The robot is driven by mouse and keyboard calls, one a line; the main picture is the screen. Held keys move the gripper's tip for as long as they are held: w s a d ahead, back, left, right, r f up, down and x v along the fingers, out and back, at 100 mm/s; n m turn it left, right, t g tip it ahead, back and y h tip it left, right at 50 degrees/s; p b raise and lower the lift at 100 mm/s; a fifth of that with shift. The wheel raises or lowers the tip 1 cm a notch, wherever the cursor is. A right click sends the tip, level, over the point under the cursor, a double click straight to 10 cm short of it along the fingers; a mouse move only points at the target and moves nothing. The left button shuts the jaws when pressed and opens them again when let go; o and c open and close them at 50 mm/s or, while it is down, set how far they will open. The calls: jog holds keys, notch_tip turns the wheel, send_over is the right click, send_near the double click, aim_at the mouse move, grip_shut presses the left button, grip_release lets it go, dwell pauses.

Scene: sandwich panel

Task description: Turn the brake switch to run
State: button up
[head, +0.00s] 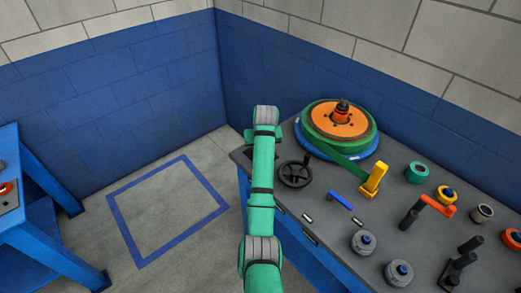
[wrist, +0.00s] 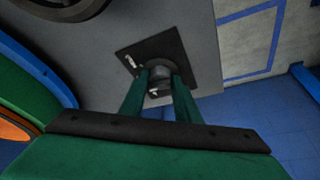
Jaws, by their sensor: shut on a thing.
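The brake switch (wrist: 159,72) shows in the wrist view as a dark round knob on a square black plate (wrist: 130,58) with a small white mark at its left. The plate lies on the grey panel top. My gripper (wrist: 161,80) is shut on the knob, with one green finger on each side of it. A small white mark shows on the near side of the knob, between the fingers. The knob's exact pointing and the label wording are too small to read. In the head view my green arm hides the knob and fingertips.
On the grey panel (head: 322,225) stand a black handwheel (head: 295,174), an orange and green reel (head: 340,118), a yellow lever (head: 374,179), a blue handle (head: 340,199) and several knobs. A blue bench (head: 40,235) is at left. The floor between, with a blue-taped square (head: 165,210), is clear.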

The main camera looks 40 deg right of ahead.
jog(key=shift+d+r+n, duration=0.1)
jog(key=shift+n, duration=0.4)
jog(key=o, duration=1)
jog(key=v, duration=1)
jog(key=shift+s+d+r, duration=0.1)
jog(key=shift+s+r, duration=0.1)
jog(key=shift+r, duration=0.15)
